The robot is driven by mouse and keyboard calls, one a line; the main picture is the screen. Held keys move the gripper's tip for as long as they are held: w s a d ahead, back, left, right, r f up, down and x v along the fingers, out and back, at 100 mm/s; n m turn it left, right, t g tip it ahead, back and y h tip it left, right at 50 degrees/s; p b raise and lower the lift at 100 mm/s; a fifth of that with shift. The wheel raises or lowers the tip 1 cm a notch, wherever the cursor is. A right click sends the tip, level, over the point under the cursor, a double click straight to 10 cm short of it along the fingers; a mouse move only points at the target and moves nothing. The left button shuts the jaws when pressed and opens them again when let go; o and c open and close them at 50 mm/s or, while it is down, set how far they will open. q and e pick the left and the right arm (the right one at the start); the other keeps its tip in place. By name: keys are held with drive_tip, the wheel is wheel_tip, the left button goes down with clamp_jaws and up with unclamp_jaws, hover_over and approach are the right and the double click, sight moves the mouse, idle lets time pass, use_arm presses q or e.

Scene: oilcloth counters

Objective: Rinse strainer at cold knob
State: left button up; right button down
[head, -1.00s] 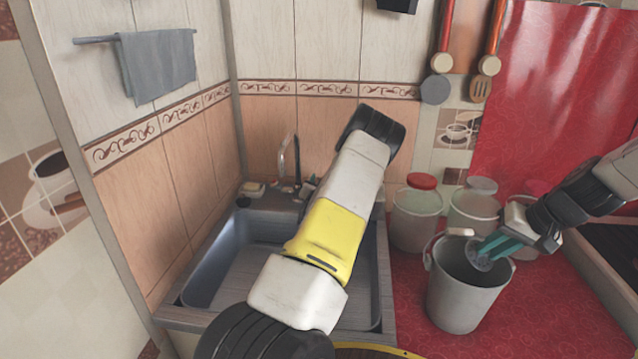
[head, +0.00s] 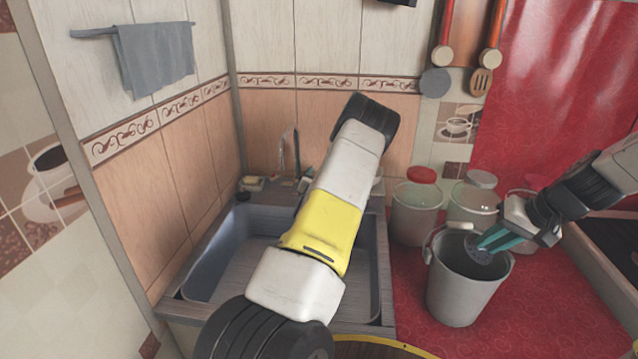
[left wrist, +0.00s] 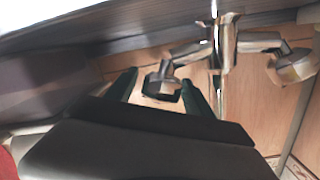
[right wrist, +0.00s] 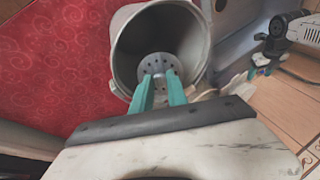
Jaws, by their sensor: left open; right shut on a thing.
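My right gripper (head: 499,239) is shut on the strainer (head: 478,251), a small grey perforated disc, at the mouth of the grey bucket (head: 462,298). In the right wrist view the strainer (right wrist: 158,68) sits between the teal fingertips, inside the bucket's outline (right wrist: 122,62). The metal tap (head: 283,152) stands behind the sink (head: 225,268). In the left wrist view the tap (left wrist: 222,45) has a knob on each side; one knob (left wrist: 163,78) shows between the fingers of my open left gripper (left wrist: 158,82). Contact cannot be told. In the head view my left arm hides much there.
Lidded jars (head: 416,210) stand behind the bucket on the red counter (head: 550,310). A grey towel (head: 155,58) hangs on the left wall, utensils (head: 440,60) on the back wall. Red counter right of the bucket is clear.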

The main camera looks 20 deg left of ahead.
use_arm(q)
drive_tip(key=v, duration=1.1)
drive_tip(key=shift+s, duration=0.15)
use_arm(e)
drive_tip(key=shift+r, duration=0.15)
